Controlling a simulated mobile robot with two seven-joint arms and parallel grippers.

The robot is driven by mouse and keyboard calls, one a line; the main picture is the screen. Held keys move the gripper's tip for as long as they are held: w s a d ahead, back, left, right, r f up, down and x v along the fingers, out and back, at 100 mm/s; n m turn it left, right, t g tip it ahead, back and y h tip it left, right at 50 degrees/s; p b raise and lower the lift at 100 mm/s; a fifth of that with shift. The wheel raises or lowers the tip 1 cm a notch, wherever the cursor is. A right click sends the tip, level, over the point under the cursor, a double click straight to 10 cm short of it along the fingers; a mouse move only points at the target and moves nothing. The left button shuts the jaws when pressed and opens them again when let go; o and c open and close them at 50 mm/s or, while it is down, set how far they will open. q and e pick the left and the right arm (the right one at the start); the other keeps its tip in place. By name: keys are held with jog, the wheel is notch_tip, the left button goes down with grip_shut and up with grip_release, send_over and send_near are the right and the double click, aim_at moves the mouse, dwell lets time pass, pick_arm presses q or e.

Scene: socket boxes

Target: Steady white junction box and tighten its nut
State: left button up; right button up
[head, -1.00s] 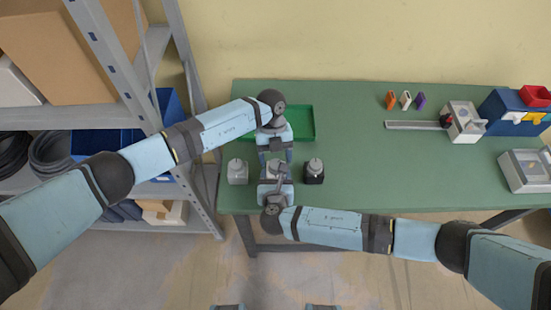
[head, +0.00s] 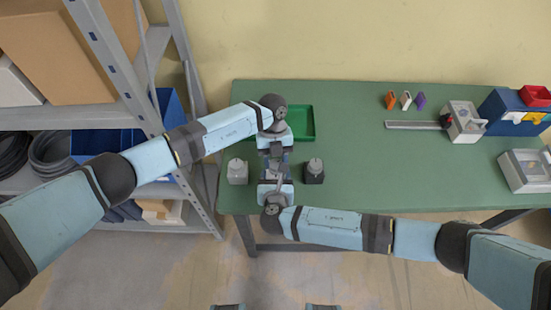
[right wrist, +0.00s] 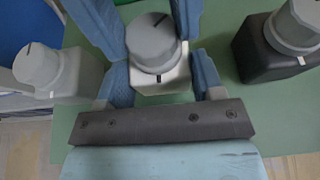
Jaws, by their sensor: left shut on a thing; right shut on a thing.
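The white junction box (right wrist: 163,85) stands on the green table between my two grippers. Its round grey nut (right wrist: 149,48) sits on top and has a dark mark. My left gripper (head: 275,163) reaches in from the far side. In the right wrist view its blue fingers (right wrist: 148,32) flank the nut and appear shut on it. My right gripper (head: 275,176) comes from the near side. Its fingers (right wrist: 165,82) stand at both sides of the box body, shut on it. In the head view the grippers largely hide the box.
A light grey box (head: 238,171) stands just left and a black box (head: 314,171) just right, both with round grey tops. A green tray (head: 308,123) lies behind. A metal shelf (head: 187,80) borders the left. The table's middle right (head: 390,165) is clear.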

pick_arm(q)
jog(key=m, duration=0.2)
jog(key=m+y, duration=0.1)
jog(key=m, duration=0.1)
jog(key=shift+d+r+y, duration=0.1)
jog(key=shift+d+y, duration=0.05)
jog(key=shift+y, duration=0.15)
jog(key=shift+m+t+y, duration=0.4)
jog(key=shift+m+y, duration=0.1)
jog(key=shift+m, duration=1)
jog(key=o, duration=0.9)
jog(key=shift+o, duration=0.2)
jog(key=v, duration=1.2)
jog(key=shift+d, duration=0.15)
